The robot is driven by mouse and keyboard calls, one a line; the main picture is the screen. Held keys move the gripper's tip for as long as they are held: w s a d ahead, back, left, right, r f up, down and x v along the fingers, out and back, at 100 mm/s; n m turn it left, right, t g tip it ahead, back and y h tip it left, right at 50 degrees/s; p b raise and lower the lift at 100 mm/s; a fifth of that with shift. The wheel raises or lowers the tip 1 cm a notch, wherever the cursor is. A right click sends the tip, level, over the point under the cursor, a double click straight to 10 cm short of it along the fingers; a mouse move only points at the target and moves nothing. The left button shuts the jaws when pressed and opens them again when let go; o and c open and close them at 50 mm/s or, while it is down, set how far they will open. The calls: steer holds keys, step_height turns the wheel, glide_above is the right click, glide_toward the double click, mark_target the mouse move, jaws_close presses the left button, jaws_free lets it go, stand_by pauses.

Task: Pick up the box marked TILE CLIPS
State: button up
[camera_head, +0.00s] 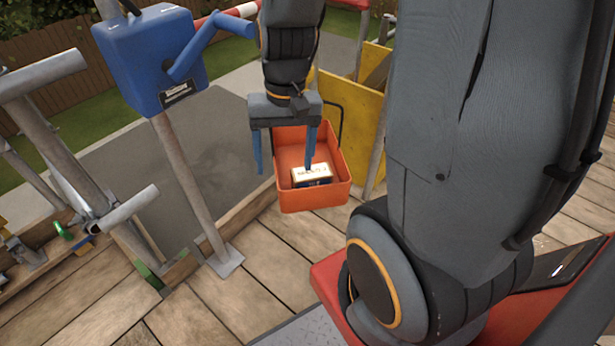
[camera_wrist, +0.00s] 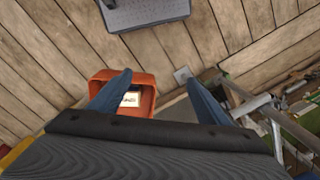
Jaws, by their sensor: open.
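A small box (camera_head: 312,173) with a pale top and dark lettering sits inside an orange tray (camera_head: 318,199). The lettering is too small to read. The box also shows in the wrist view (camera_wrist: 130,99), in the orange tray (camera_wrist: 146,85). My gripper (camera_head: 284,172) is open, with its two blue fingers pointing down. In the head view, the right finger overlaps the box and the left finger hangs outside the tray's left side. In the wrist view, my gripper (camera_wrist: 160,88) has its left finger over the tray and its right finger over the area beside it. Nothing is between the fingers.
A blue winch-like unit (camera_head: 150,55) stands on a metal post (camera_head: 190,185) left of the tray. Yellow boards (camera_head: 358,115) stand behind and right of it. Metal tubes (camera_head: 75,170) are at the left. The plank deck (camera_head: 270,265) in front is clear.

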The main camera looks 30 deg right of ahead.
steer(key=w+d+f+m+y, duration=0.2)
steer(key=w+d+f+m, duration=0.65)
steer(key=f+m, duration=0.2)
steer(key=m+t, duration=0.2)
steer(key=m, duration=0.5)
glide_above(314, 171)
steer(key=s+d, duration=0.1)
steer(key=d, duration=0.1)
steer(key=shift+n+y, duration=0.25)
steer(key=shift+y, duration=0.15)
steer(key=f, duration=0.4)
steer(key=f+b, duration=0.1)
steer(key=f, duration=0.1)
steer(key=shift+a+f, duration=0.2)
steer(key=shift+a, duration=0.05)
steer(key=f, duration=0.1)
steer(key=f+b, duration=0.1)
steer(key=f, duration=0.1)
steer(key=shift+w+a+g, duration=0.3)
steer(key=shift+w+a, duration=0.05)
steer(key=shift+x, duration=4.1)
steer(key=shift+f+y, duration=0.15)
steer(key=shift+y, duration=0.15)
steer(key=c, duration=1.7)
steer(key=shift+r, duration=0.25)
